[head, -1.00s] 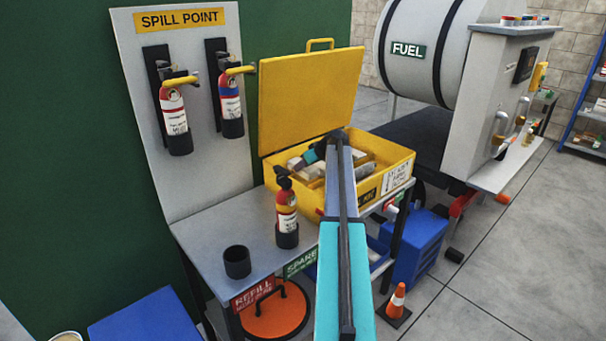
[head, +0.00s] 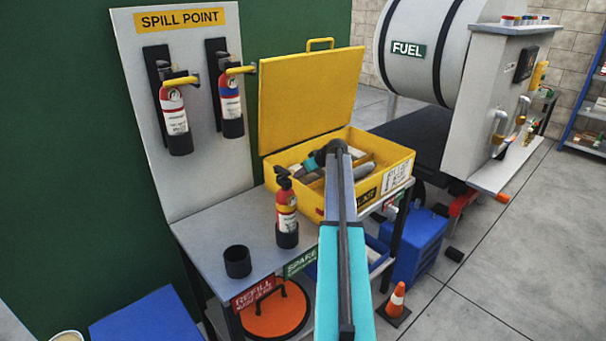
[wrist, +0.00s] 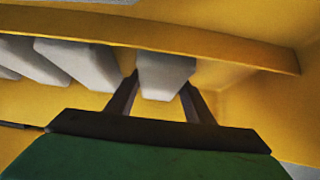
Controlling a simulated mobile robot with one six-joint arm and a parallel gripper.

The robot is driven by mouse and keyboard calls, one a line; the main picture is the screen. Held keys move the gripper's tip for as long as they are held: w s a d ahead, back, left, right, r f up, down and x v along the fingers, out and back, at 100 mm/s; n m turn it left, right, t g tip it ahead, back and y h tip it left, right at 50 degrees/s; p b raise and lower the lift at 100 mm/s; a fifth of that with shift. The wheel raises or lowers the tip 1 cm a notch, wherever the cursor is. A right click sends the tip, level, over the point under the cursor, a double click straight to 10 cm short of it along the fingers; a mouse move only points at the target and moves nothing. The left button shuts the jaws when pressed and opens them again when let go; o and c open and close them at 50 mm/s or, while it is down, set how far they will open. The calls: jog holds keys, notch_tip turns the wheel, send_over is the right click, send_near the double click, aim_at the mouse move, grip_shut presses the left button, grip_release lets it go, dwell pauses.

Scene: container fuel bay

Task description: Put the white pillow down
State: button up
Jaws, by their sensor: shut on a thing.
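In the wrist view the white pillow (wrist: 165,72) is between the two dark fingers of my gripper (wrist: 160,88), which is shut on it. It hangs in the yellow spill box (wrist: 245,85), close to a yellow band that crosses the picture. I cannot tell whether its far end touches anything. Other white pillows (wrist: 76,62) lie in a row to its left, apart from it. In the head view my arm reaches into the open yellow spill box (head: 337,206) on the bench; the fingers and the held pillow cannot be made out there.
The box's raised yellow lid (head: 309,98) stands behind it. A fire extinguisher (head: 286,213) and a black cup (head: 237,262) stand on the bench (head: 205,240) to the left. Two more extinguishers hang on the spill-point board (head: 190,90). An orange cone (head: 397,299) is on the floor.

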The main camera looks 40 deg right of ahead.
jog(key=shift+f, duration=0.1)
jog(key=o, duration=1.2)
jog(key=shift+c, duration=0.2)
jog(key=b+v, duration=0.1)
jog(key=v, duration=1.1)
